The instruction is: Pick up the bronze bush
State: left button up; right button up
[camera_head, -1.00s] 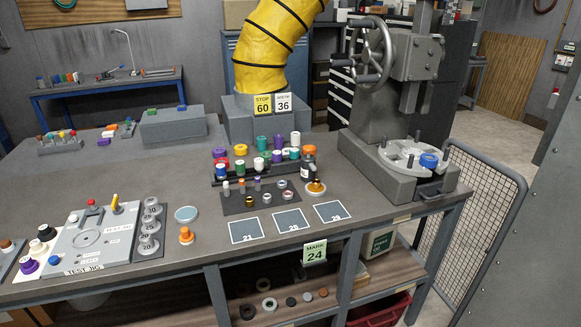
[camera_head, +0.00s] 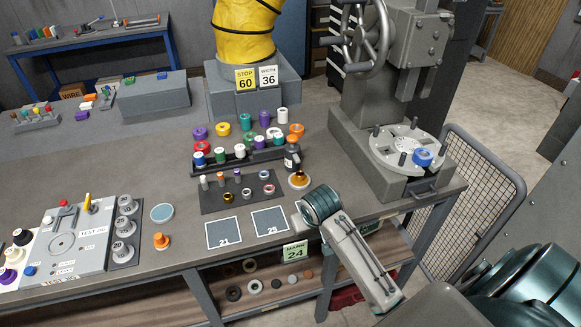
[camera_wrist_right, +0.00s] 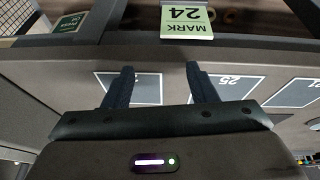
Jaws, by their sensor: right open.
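A small gold-brown ring that looks like the bronze bush (camera_head: 228,197) lies on the front part of the dark parts mat (camera_head: 212,204) in the head view. It is among other small rings and pins. My right arm reaches in from the lower right, its wrist over the bench's front edge, right of the mat. My right gripper (camera_wrist_right: 160,85) is open in the wrist view, with nothing between its fingers, over the bench edge and number cards. The bush does not show in the wrist view. My left gripper is not in view.
Card 21 (camera_head: 223,233) and card 25 (camera_head: 270,221) lie in front of the mat. Behind are racked coloured rolls. The press (camera_head: 375,120) stands at right.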

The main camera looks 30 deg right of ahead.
jog(key=w+d+r+m, duration=0.2)
jog(key=w+d+r, duration=0.25)
jog(key=w, duration=0.35)
jog(key=w+d+r+m, duration=0.1)
jog(key=w+d+r, duration=0.2)
jog(key=w+r, duration=0.35)
jog(key=p, duration=0.2)
send_over(300, 180)
jog(key=s, duration=0.1)
jog(key=f, duration=0.5)
jog(key=shift+a+f, duration=0.25)
jog(key=shift+f, duration=0.3)
jog(key=p+x, duration=0.1)
jog(key=x, duration=0.1)
jog(key=p+x, duration=0.1)
jog(key=x, duration=0.1)
jog(key=shift+d, duration=0.25)
jog(key=shift+w+f, duration=0.15)
jog(key=shift+f, duration=0.15)
jog(key=shift+c, duration=0.4)
jog(key=c, duration=1)
